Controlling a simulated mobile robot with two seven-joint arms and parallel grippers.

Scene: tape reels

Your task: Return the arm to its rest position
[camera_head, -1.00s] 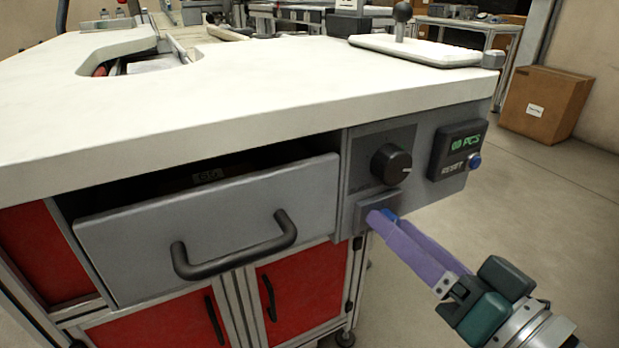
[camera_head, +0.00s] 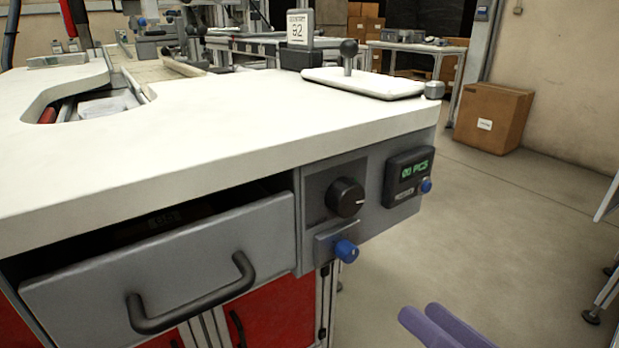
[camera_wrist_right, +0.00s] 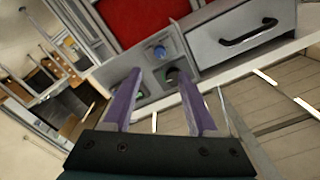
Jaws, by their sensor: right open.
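My right gripper (camera_head: 432,322) is at the bottom of the head view, right of the workbench, with only its purple fingers showing. In the right wrist view its two purple fingers (camera_wrist_right: 158,98) are spread apart with nothing between them. The grey control panel (camera_head: 319,220) with a blue knob (camera_head: 346,251), a black dial (camera_head: 345,197) and a counter display (camera_head: 409,177) lies beyond the fingers, apart from them. The blue knob also shows in the right wrist view (camera_wrist_right: 159,52). My left gripper is not in view.
The workbench (camera_head: 230,125) has a white top. Its grey drawer (camera_head: 90,287) with a black handle (camera_head: 195,300) stands partly open. A cardboard box (camera_head: 492,118) is on the floor at the back right. The floor (camera_head: 500,215) right of the bench is clear.

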